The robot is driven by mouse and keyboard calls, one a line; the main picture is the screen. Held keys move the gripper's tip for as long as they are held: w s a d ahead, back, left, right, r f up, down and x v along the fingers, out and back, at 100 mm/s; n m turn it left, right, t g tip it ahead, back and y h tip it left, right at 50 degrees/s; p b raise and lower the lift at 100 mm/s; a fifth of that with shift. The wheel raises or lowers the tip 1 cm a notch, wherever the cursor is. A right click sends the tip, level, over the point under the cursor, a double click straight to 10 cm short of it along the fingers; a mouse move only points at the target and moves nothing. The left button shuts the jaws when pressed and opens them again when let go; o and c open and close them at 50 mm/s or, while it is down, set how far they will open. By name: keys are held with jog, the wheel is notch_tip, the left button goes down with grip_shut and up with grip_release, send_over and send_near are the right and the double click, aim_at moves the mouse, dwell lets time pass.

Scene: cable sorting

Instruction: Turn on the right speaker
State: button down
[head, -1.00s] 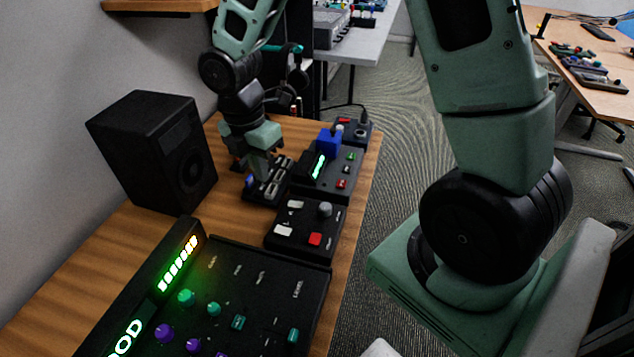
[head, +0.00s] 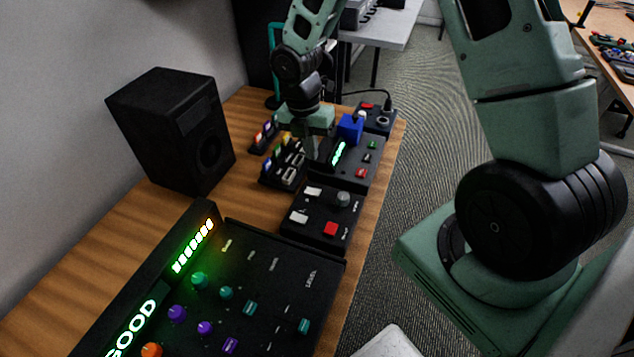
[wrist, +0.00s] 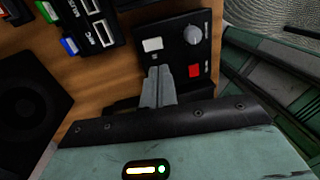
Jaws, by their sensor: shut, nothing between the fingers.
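A black speaker (head: 172,130) stands on the left of the wooden desk in the head view; a dark round cone, likely its own, shows in the wrist view (wrist: 30,100). A black control box (head: 318,232) has a red button (head: 331,229), a grey knob (head: 343,199) and white buttons (head: 299,217). My gripper (head: 311,157) is shut and empty, over the desk beyond this box. In the wrist view its fingertips (wrist: 160,70) overlap the box near a white button (wrist: 152,44), left of the red button (wrist: 195,70). I cannot tell whether they touch it.
A lit mixer (head: 250,290) fills the desk's near end. A black unit with a green display (head: 358,160) and a blue block (head: 351,127) lies right of my gripper. A cable strip with coloured tabs (head: 284,170) lies to its left. The desk's right edge is close.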

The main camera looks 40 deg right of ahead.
aim_at(318, 192)
jog(key=f, duration=0.7)
jog(key=s+f, duration=0.1)
jog(key=f, duration=0.3)
jog(key=shift+d+f+p, duration=0.2)
jog(key=shift+d+p, duration=0.15)
jog(key=shift+p, duration=0.05)
jog(key=shift+s+f, duration=0.2)
jog(key=shift+f, duration=0.1)
jog(key=shift+r, duration=0.1)
jog(key=shift+w, duration=0.1)
jog(key=shift+w+a+r+p, duration=0.2)
jog(key=shift+w+a+p, duration=0.15)
jog(key=shift+w, duration=0.25)
